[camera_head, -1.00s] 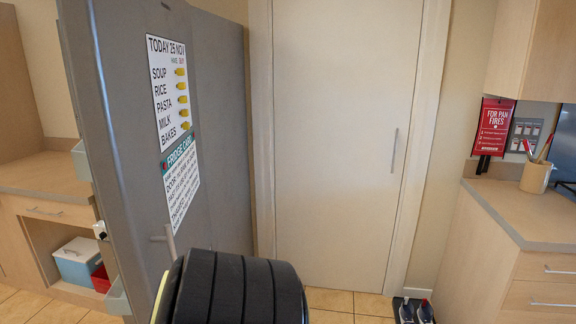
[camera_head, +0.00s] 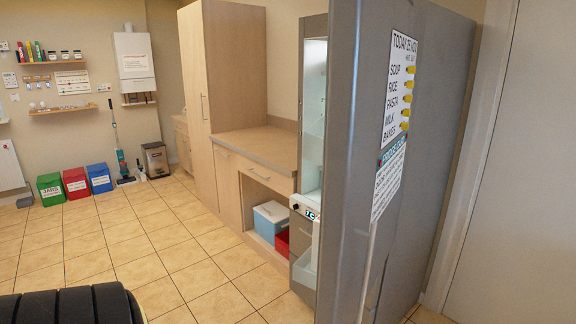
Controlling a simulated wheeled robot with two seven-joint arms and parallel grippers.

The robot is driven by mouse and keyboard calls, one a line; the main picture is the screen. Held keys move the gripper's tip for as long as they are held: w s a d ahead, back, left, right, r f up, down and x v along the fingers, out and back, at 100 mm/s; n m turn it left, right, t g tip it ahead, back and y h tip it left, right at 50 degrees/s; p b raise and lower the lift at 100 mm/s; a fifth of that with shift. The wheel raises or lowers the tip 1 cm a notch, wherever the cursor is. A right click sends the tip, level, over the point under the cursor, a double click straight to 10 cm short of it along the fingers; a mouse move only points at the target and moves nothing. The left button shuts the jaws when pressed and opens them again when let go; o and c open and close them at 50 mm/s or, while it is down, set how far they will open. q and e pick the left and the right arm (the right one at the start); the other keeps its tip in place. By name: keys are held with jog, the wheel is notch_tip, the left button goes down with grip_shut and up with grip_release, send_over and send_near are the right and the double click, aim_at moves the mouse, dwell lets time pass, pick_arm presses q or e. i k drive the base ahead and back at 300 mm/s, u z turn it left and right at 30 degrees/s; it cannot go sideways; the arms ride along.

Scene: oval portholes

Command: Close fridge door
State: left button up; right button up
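The grey fridge door (camera_head: 345,170) stands open at the right of the head view, seen partly edge-on, with its outer face turned right. A menu sheet (camera_head: 403,70) with yellow tags and a second printed sheet (camera_head: 388,182) are on that face. A long upright handle (camera_head: 368,250) runs below them. Left of the door's edge a narrow strip of pale, lit fridge interior (camera_head: 313,110) shows, with a small display (camera_head: 309,214) below it. The door hides most of the inside. Neither of my grippers is in view.
A wooden counter (camera_head: 245,146) with an open shelf holding a blue-white box (camera_head: 272,222) stands left of the fridge. A tall cabinet (camera_head: 222,70) is beside it. Coloured bins (camera_head: 75,184) stand by the far wall. The tiled floor (camera_head: 150,240) at left is largely clear.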

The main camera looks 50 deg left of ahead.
aim_at(372, 44)
jog(key=u, duration=1.1)
jog(key=i, duration=1)
